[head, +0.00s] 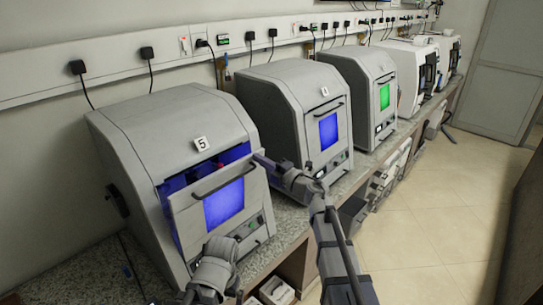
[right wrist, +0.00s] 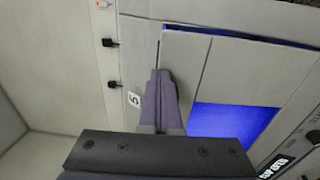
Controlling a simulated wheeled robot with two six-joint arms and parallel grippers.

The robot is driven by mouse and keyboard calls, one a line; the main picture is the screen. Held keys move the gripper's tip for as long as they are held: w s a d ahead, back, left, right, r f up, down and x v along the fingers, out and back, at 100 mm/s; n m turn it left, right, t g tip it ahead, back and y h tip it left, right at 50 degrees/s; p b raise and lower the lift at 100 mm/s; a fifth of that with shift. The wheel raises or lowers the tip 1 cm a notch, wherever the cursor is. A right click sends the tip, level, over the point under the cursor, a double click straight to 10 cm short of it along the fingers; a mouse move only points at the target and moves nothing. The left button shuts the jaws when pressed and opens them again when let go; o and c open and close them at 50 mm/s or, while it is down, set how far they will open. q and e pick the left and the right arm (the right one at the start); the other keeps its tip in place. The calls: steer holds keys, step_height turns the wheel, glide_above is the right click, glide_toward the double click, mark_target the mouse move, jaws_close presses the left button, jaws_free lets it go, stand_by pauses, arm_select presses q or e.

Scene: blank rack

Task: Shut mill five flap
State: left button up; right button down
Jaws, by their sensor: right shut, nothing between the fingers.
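Mill five (head: 150,135) is the nearest grey machine, with a "5" label (head: 201,143) on its top front edge; the label also shows in the right wrist view (right wrist: 134,98). Its flap (head: 185,212), with a dark handle and lit blue window, is tilted outward, partly open. A blue gap shows above and at its left side. My right gripper (head: 261,159) is shut and empty at the flap's top right corner. In the right wrist view its closed fingers (right wrist: 158,80) are close beside the flap's edge (right wrist: 190,60); I cannot tell if they touch. My left gripper's fingers do not show.
Two similar mills, one with a blue window (head: 328,131) and one with a green window (head: 384,96), stand farther along the counter (head: 280,222). White machines (head: 405,62) stand beyond. Sockets and cables line the wall rail. The tiled floor (head: 430,215) at right is clear.

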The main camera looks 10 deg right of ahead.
steer(key=x, duration=0.3)
steer(key=shift+w+a+r, duration=0.1)
steer(key=shift+w, duration=0.1)
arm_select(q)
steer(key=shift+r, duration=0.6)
arm_select(e)
steer(key=shift+w+a, duration=0.45)
steer(key=shift+w, duration=0.05)
